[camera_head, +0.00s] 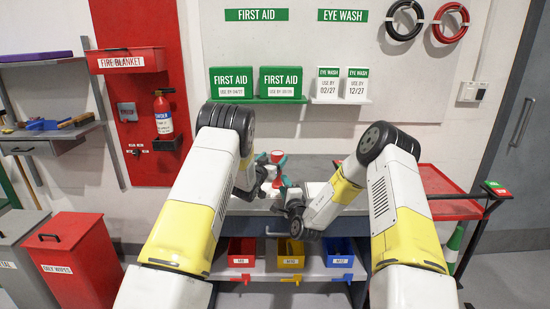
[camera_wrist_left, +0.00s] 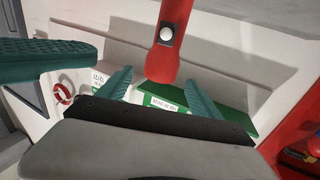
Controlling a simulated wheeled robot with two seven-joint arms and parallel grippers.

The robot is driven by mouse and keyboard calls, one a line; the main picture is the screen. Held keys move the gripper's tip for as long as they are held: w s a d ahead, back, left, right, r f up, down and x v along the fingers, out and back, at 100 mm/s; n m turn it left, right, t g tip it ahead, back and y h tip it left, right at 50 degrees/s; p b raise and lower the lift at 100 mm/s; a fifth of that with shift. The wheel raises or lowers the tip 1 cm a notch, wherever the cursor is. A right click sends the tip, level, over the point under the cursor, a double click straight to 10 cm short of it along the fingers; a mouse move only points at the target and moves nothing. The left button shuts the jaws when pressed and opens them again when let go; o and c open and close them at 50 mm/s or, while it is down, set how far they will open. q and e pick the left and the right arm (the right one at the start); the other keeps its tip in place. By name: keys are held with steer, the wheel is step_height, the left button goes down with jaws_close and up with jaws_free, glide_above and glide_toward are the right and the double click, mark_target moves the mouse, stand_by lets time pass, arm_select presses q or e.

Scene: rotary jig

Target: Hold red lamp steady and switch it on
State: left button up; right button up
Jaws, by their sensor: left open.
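The red lamp (camera_wrist_left: 174,55) shows in the left wrist view as a red body with a round white button (camera_wrist_left: 166,34) on its face. In the head view a small red part (camera_head: 277,156), likely the lamp, shows among teal fingertips over the bench. My left gripper (camera_wrist_left: 157,82) is open, with one teal finger on either side of the lamp's lower end; I cannot tell whether they touch it. My right gripper (camera_head: 286,188) is just below and close by in the head view. A teal finger (camera_wrist_left: 45,60), likely its own, points toward the lamp, apart from the button. Its jaw opening is unclear.
The grey bench (camera_head: 318,190) lies under the grippers. Red (camera_head: 242,252), yellow (camera_head: 291,254) and blue (camera_head: 340,252) bins sit on a shelf below. A red tray cart (camera_head: 450,205) stands at right. A fire extinguisher (camera_head: 163,112) hangs at left. First aid boxes (camera_head: 280,83) stand behind.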

mark_target(279, 152)
arm_select(q)
steer(key=x, duration=0.7)
steer(key=shift+w, duration=0.15)
steer(key=shift+c, duration=0.4)
steer(key=c, duration=1.5)
arm_select(e)
jaws_close()
stand_by(1.9)
